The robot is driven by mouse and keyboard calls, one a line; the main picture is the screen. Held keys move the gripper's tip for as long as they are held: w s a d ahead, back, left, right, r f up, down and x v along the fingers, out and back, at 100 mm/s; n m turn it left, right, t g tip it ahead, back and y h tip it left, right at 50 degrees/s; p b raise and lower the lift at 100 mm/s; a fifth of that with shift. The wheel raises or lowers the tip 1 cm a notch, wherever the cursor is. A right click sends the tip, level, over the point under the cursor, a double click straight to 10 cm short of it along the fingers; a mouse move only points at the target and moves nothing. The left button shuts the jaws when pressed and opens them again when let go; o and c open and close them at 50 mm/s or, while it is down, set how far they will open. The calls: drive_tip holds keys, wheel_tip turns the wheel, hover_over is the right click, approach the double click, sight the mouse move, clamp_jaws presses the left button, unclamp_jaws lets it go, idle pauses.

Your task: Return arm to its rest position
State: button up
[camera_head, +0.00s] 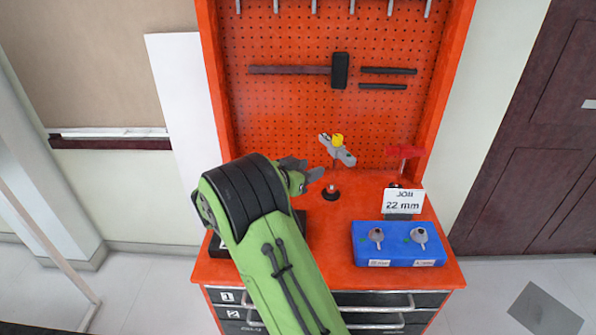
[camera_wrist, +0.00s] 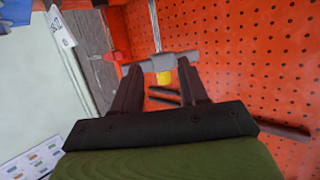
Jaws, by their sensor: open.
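My green and black arm (camera_head: 270,260) reaches from the bottom of the head view up over the orange workbench (camera_head: 330,250). My gripper (camera_head: 310,172) is at its far end, pointing right. In the wrist view my gripper (camera_wrist: 162,78) has its two dark fingers spread apart. A grey tool with a yellow part (camera_head: 343,154) stands upright above a small dark round base, just right of my gripper. In the wrist view the grey tool (camera_wrist: 150,64) shows at or just beyond the fingertips; I cannot tell whether they touch it.
A blue block (camera_head: 398,255) with two grey round pieces sits on the bench's right, before a "22 mm" sign (camera_head: 403,201). A red tool (camera_head: 405,152) stands behind. A hammer (camera_head: 310,70) hangs on the pegboard (camera_head: 285,120). A dark tray is partly hidden behind my arm.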

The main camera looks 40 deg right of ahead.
drive_tip(key=v, duration=0.5)
drive_tip(key=shift+d, duration=0.1)
drive_tip(key=s+a+r+n+t+y+p, duration=0.1)
drive_tip(key=s+a+r+n+y+p, duration=0.5)
drive_tip(key=s+a, duration=0.5)
drive_tip(key=s+a+r+n+t+y+p, duration=0.1)
drive_tip(key=s+a+r+n+y+p, duration=0.5)
drive_tip(key=s+a, duration=0.5)
drive_tip(key=s+r+n+y, duration=0.2)
drive_tip(key=n, duration=0.1)
drive_tip(key=shift+s+n+t, duration=0.15)
drive_tip(key=shift+n+t, duration=0.15)
